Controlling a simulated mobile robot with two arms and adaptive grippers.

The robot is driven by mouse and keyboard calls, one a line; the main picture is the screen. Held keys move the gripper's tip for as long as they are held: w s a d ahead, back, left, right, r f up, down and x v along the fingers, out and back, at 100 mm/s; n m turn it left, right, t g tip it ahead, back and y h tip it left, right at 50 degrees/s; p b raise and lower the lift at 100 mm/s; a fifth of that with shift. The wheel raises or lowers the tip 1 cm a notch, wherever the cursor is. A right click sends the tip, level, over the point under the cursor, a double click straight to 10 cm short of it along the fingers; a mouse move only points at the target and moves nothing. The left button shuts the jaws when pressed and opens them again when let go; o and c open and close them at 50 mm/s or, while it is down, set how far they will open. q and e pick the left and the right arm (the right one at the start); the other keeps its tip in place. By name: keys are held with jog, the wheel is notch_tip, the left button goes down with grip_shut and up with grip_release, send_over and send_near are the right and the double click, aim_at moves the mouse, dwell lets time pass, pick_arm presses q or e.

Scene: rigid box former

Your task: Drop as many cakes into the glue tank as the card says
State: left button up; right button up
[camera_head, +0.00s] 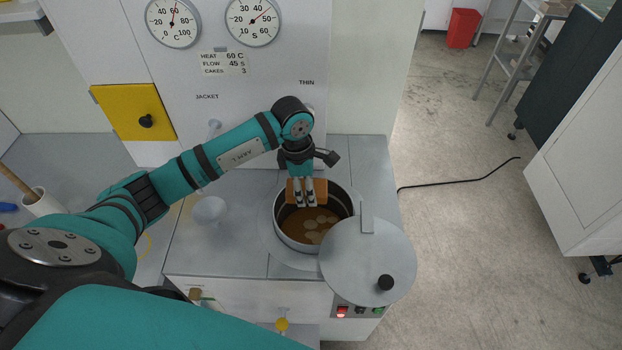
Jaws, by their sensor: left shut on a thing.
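My left gripper (304,204) is shut on a brown block-shaped cake (320,190) and holds it over the rear part of the glue tank opening. The glue tank (279,230) is a round metal pot set in the grey bench, with brown glue inside. Several paler round patches (318,222) show on the glue; I cannot tell what they are. The tank's round lid (350,265) is swung aside to the front right. The card (224,63) on the panel reads heat 60 C, flow 45 S, cakes 3. My right gripper is not in view.
A white knob-like part (209,210) stands left of the tank. A white cup (42,203) with a stick is at far left. Open floor lies right.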

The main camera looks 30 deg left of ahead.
pick_arm(q)
notch_tip(320, 180, down, 6)
jog(key=b, duration=0.3)
jog(key=shift+r, duration=0.15)
jog(key=o, duration=1.4)
jog(key=shift+s, duration=0.1)
jog(key=shift+o, duration=0.2)
notch_tip(320, 180, up, 12)
jog(key=a, duration=0.1)
jog(key=shift+s+a, duration=0.15)
jog(key=shift+s, duration=0.15)
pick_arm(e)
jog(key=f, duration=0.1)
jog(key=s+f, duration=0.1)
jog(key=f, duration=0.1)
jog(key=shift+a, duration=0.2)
pick_arm(q)
jog(key=shift+s, duration=0.1)
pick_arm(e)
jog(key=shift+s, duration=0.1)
